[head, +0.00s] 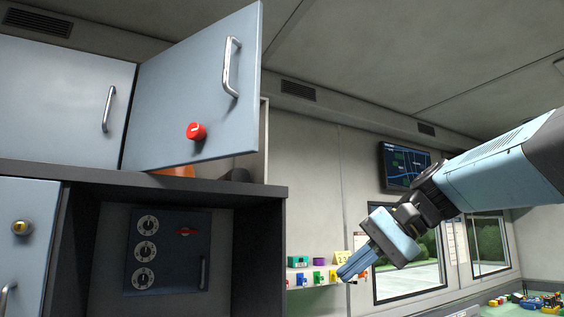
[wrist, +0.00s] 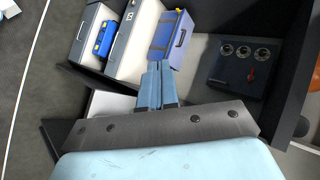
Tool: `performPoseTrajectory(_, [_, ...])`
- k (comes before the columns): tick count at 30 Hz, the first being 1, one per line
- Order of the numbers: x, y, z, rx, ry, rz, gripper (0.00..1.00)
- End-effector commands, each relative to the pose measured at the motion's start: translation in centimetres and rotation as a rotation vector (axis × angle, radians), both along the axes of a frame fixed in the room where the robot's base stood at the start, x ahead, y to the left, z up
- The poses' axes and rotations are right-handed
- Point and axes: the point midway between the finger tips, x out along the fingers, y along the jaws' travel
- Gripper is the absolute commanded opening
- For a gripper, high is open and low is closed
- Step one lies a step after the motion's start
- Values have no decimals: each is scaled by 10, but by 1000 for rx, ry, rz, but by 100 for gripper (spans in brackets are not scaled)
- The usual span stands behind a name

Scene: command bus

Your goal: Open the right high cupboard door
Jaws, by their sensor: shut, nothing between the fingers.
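The right high cupboard door (head: 180,85) is a blue-grey panel standing ajar in the head view, swung out from its left edge. It has a silver bar handle (head: 230,66) near its free edge and a red round knob (head: 196,131) low down. Behind its lower edge, an orange thing (head: 175,171) and a dark thing (head: 238,174) show in part; the rest of the inside is hidden. My gripper (head: 347,272) is shut and empty, to the right of and below the door, clear of it. Its closed fingers (wrist: 161,68) also show in the wrist view.
The left high cupboard door (head: 60,95) is closed. Below is a dark recess with a dial panel (head: 166,252), also in the wrist view (wrist: 240,66). A blue case (wrist: 172,40) appears beyond my fingertips. A wall screen (head: 404,166) hangs behind my arm.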

Motion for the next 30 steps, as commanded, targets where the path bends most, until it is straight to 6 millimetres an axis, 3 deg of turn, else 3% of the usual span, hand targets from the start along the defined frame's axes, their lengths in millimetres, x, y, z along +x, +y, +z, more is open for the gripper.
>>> performPoseTrajectory(1, [13,8,26,80,19,33,0])
performPoseTrajectory(6, [38,26,115,355,56,190,0])
performPoseTrajectory(9, [46,27,158,482,57,291,0])
performPoseTrajectory(12, [51,25,189,574,54,377,0])
performPoseTrajectory(15, [54,22,208,632,46,440,0])
performPoseTrajectory(21, [52,23,221,673,39,488,0])
performPoseTrajectory(30, [38,64,220,672,40,488,0])
